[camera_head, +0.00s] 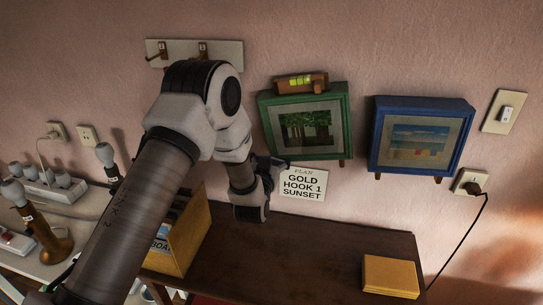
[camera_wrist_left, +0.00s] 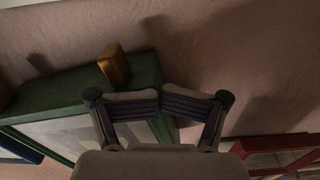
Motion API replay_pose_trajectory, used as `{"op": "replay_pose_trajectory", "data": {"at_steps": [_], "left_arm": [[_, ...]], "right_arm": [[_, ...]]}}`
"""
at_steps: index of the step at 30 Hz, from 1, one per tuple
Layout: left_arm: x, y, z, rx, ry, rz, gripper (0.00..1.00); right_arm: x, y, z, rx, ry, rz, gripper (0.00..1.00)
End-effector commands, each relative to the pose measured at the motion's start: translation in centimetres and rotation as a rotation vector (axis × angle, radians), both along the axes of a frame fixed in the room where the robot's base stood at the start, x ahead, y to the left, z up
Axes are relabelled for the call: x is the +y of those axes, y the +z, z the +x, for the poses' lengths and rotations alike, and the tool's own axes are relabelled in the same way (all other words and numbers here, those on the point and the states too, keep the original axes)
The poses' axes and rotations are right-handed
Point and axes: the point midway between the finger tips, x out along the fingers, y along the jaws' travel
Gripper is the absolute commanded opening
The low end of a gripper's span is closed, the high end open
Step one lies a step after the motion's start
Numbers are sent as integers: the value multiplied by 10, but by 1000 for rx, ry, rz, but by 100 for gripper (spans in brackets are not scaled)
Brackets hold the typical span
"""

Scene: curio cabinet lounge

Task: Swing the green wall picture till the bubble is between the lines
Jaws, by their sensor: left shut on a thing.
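The green wall picture (camera_head: 346,122) hangs on the pink wall, its top edge rising to the right in the head view. A brown level (camera_head: 302,83) with a yellow-green vial sits on top. The bubble and lines are too small to read. My left gripper (camera_head: 278,178) is at the picture's lower left corner, partly hidden by my own wrist. In the left wrist view, my left gripper (camera_wrist_left: 160,104) is shut on the edge of the green picture (camera_wrist_left: 75,92), near a wooden peg (camera_wrist_left: 114,66). My right gripper is not in view.
The blue picture (camera_head: 468,137) hangs close to the right. A lettered card (camera_head: 303,185) is below the green picture. A hook rail (camera_head: 228,51) is at upper left. A yellow box (camera_head: 390,276) stands on the dark cabinet (camera_head: 310,255), whose middle is clear.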

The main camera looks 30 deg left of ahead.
Motion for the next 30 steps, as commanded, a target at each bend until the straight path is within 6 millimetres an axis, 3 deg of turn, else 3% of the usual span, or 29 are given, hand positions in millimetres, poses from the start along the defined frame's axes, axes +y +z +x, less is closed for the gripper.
{"op": "replay_pose_trajectory", "data": {"at_steps": [30], "left_arm": [[-23,-1,-81,2,0,-1,40]], "right_arm": [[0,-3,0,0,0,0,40]]}}
